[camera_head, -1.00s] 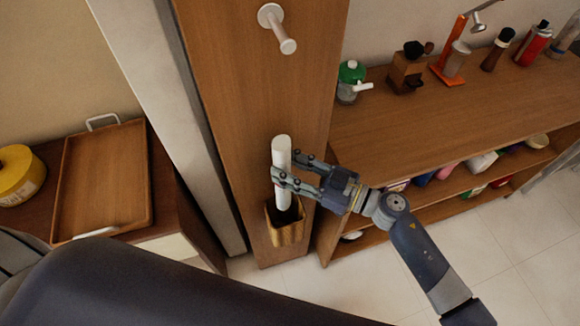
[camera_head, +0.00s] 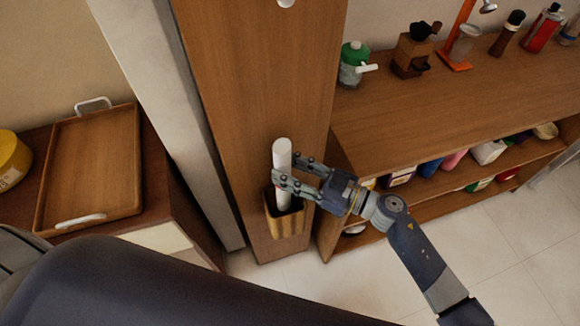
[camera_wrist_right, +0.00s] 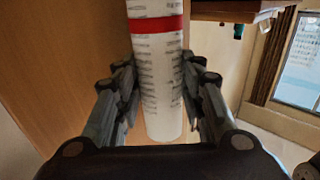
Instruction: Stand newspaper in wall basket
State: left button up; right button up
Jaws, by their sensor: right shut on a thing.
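The newspaper (camera_head: 283,157) is a white upright roll in front of the wooden panel. My right gripper (camera_head: 287,181) is shut around its middle. The basket (camera_head: 287,226), tan and woven-looking, is on the panel just below my fingers. The roll's lower part reaches down into the basket's opening in the head view; its bottom end is hidden. In the right wrist view, the newspaper (camera_wrist_right: 160,75) stands between both fingers of my right gripper (camera_wrist_right: 163,105), with a red band and rows of print. The basket does not show there. My left gripper is not in view.
A wooden shelf (camera_head: 430,105) stands right of the panel, with a green-topped bottle (camera_head: 354,64), a grinder (camera_head: 411,52) and other items on top. A wooden tray (camera_head: 92,165) lies on a cabinet at left. A wall peg (camera_head: 286,3) is above the basket.

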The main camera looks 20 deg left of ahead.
jog(key=shift+f+b, duration=1.8)
jog(key=shift+f, duration=1.05)
jog(key=o, duration=1.2)
jog(key=shift+f, duration=0.1)
jog(key=shift+d, duration=0.1)
jog(key=d, duration=0.4)
jog(key=s+d, duration=0.1)
jog(key=d, duration=0.2)
jog(key=s+d, duration=0.1)
jog(key=d, duration=0.3)
jog(key=shift+s+d, duration=0.2)
jog(key=shift+d, duration=0.15)
